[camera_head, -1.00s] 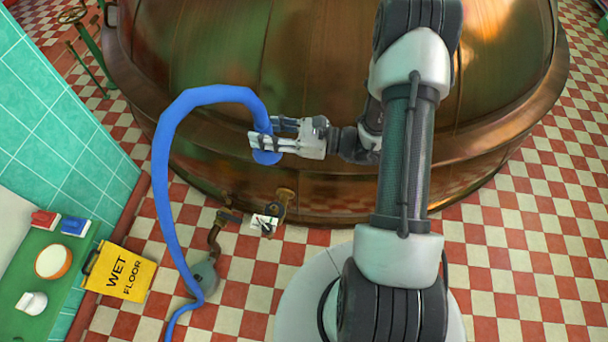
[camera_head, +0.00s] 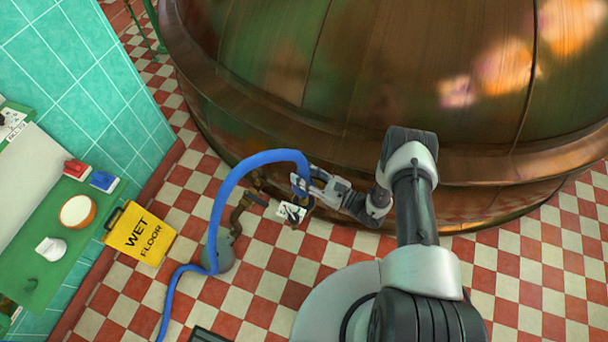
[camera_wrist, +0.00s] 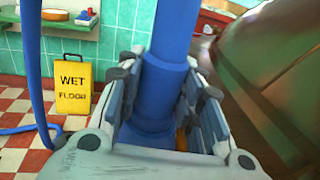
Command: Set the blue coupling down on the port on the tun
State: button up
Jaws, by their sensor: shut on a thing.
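My gripper (camera_head: 309,185) is shut on the blue coupling (camera_wrist: 152,120) at the end of the blue hose (camera_head: 226,192). In the wrist view the coupling stands upright between the two fingers, its lower end hidden by the gripper body. In the head view the gripper is beside the lower wall of the copper tun (camera_head: 300,75), over the fittings at its foot. A small white plate with dark marks (camera_head: 291,212) shows just below the gripper. The port itself is mostly hidden behind the gripper and hose, so I cannot tell the gap between coupling and port.
A brown pipe (camera_head: 237,217) and a grey rounded pump-like body (camera_head: 219,252) stand left of the gripper. A yellow wet-floor sign (camera_head: 140,234) stands by the tiled wall. A green shelf (camera_head: 38,222) holds a bowl and small boxes. The checkered floor between is mostly clear.

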notch_tip(320, 180, down, 8)
jog(key=b, duration=0.6)
jog(key=shift+f, duration=1.3)
jog(key=shift+f, duration=0.65)
jog(key=o, duration=1)
jog(key=shift+o, duration=0.2)
jog(key=shift+d, duration=0.1)
jog(key=v, duration=1.2)
